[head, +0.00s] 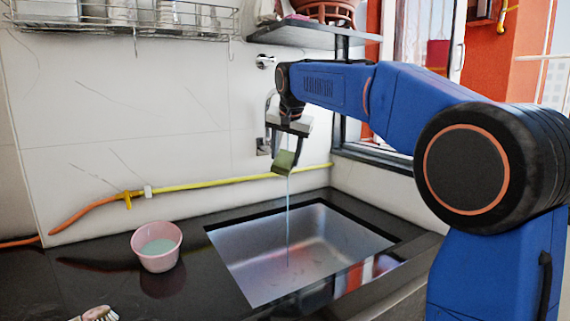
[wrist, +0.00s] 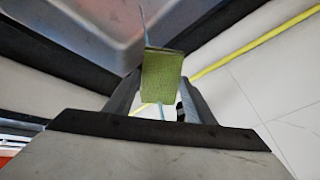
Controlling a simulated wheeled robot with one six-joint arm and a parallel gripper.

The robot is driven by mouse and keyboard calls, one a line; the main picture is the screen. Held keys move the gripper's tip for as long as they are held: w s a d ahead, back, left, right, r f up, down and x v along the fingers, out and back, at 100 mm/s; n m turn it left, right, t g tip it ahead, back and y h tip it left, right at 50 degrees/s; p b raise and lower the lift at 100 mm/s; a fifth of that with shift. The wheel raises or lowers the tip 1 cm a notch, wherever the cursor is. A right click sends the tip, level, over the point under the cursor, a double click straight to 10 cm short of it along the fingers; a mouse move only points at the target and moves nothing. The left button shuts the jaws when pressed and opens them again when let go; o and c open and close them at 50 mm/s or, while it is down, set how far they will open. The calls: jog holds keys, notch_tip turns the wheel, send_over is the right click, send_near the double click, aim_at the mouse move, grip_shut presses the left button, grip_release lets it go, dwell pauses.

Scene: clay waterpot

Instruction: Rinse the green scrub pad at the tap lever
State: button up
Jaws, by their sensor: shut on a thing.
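My gripper (head: 287,153) is shut on the green scrub pad (head: 284,162) and holds it above the sink (head: 262,270), near the wall. A thin stream of water (head: 288,222) runs from the pad's height down into the basin. In the wrist view the green pad (wrist: 161,76) sits between the two fingers of my gripper (wrist: 160,92), with a bit of the stream beyond it and below it. The tap (head: 270,105) on the wall is mostly hidden behind my gripper, and I cannot make out its lever clearly.
A pink bowl (head: 157,246) with pale liquid stands on the dark counter (head: 205,285) left of the sink. A brush (head: 98,313) lies at the front left. A yellow hose (head: 220,182) runs along the wall. A shelf (head: 310,36) and a wire rack (head: 140,20) hang above.

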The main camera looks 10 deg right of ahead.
jog(key=shift+d, duration=0.15)
jog(key=shift+d, duration=0.45)
dwell(0.3)
jog(key=s, duration=0.8)
jog(key=shift+a, duration=0.15)
dwell(0.5)
dwell(0.7)
jog(key=shift+s, duration=0.1)
dwell(0.4)
jog(key=s+r, duration=0.4)
jog(key=shift+s, duration=0.4)
